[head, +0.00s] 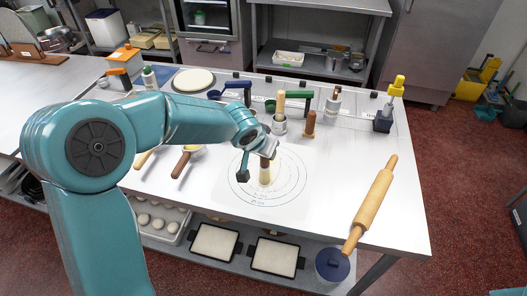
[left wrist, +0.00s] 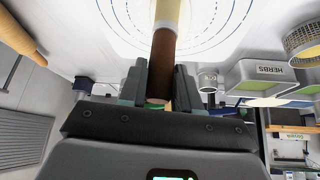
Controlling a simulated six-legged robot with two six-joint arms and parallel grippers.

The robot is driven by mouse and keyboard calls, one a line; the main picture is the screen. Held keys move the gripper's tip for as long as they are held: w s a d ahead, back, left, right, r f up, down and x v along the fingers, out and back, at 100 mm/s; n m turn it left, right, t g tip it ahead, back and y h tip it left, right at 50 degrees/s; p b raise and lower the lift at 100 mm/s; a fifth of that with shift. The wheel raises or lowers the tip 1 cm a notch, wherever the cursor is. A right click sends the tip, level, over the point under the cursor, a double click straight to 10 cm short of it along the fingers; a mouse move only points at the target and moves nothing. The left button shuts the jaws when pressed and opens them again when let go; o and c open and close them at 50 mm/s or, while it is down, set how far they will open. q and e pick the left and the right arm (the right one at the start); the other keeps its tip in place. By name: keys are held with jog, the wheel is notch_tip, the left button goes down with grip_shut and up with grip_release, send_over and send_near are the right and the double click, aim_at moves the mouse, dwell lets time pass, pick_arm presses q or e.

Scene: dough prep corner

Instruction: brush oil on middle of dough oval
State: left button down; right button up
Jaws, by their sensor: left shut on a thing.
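My left gripper (head: 267,153) comes in from the left and is shut on a brush with a brown (head: 265,164) and cream body. In the left wrist view the brown handle (left wrist: 163,50) runs out from between the two fingers (left wrist: 160,82), its cream part (left wrist: 167,12) beyond it. The brush points down over the white mat (head: 292,197) printed with circles. A pale yellowish patch around the brush may be the dough oval, but its outline is unclear. I cannot tell whether the brush tip touches it. My right gripper is not in view.
A wooden rolling pin (head: 372,205) lies right of the mat. A round pale disc (head: 193,80) lies at the back left. The front right is clear.

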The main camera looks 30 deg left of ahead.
pick_arm(q)
jog(key=shift+s, duration=0.2)
jog(key=shift+s+r, duration=0.2)
jog(key=shift+w+r+p, duration=0.1)
jog(key=shift+r+p, duration=0.4)
jog(key=shift+r, duration=0.45)
jog(key=shift+w+d+r+p, duration=0.15)
jog(key=shift+r+p, duration=0.15)
jog(key=shift+r, duration=0.2)
jog(key=shift+a+r+p, duration=0.25)
jog(key=shift+r+p, duration=0.5)
jog(key=shift+r, duration=0.3)
notch_tip(320, 180, up, 2)
jog(key=shift+d+r+p, duration=0.15)
jog(key=shift+p, duration=0.6)
jog(key=shift+s+r, duration=0.2)
jog(key=shift+r, duration=0.15)
jog(key=shift+w, duration=0.1)
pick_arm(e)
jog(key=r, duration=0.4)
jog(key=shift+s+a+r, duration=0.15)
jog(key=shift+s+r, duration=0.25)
